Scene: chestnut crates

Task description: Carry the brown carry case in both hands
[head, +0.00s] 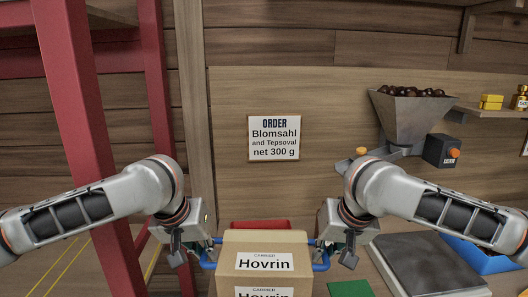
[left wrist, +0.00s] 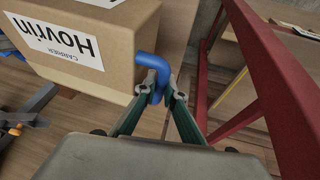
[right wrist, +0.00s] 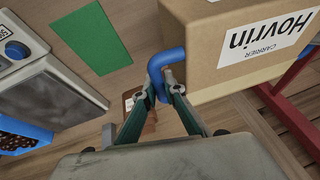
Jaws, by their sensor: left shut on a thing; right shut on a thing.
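The brown carry case (head: 265,245) is a box with white "Hovrin" carrier labels and a blue handle on each side. It shows low in the middle of the head view, between my two grippers. My left gripper (head: 208,255) is shut on the case's left blue handle (left wrist: 150,64). My right gripper (head: 322,256) is shut on the right blue handle (right wrist: 164,64). The case looks level in the head view. Its lower part is cut off by the frame, so I cannot tell there what is under it. In the wrist views, floor boards show beyond it.
A red frame (head: 75,110) stands at the left. At the right are a grey hopper (head: 408,120) of chestnuts, a dark flat plate (head: 425,262), a green mat (head: 350,288) and a blue container (head: 490,258). An order sign (head: 274,138) hangs on the wall. A red object (head: 262,225) is behind the case.

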